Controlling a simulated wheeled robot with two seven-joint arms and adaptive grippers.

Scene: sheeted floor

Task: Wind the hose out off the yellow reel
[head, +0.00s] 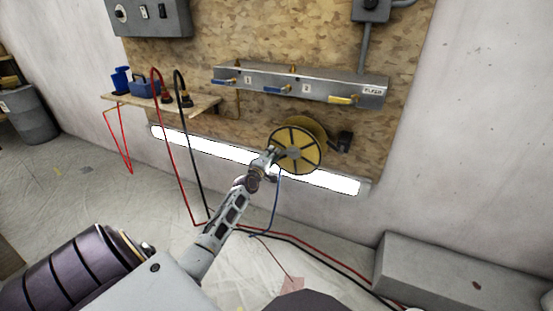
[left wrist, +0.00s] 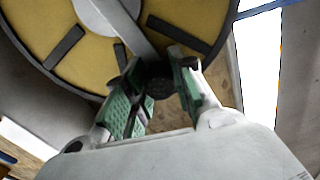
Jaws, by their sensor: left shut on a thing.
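The yellow reel (head: 297,150) is mounted on the wooden wall board, below the grey valve panel. It has dark spokes and fills the top of the left wrist view (left wrist: 190,22). My left gripper (head: 273,154) is at the reel's left face. In the left wrist view my left gripper (left wrist: 158,85) is shut on a dark round crank knob (left wrist: 159,82), in front of the reel's face. A thin blue hose (head: 277,200) hangs from the reel down to the floor. My right gripper does not show.
The valve panel (head: 300,84) has blue and yellow levers. A small shelf (head: 200,104) on the left holds a blue box and red and black cables that run down to the floor. A grey block (head: 450,270) stands at the lower right. A grey barrel (head: 30,115) stands at the far left.

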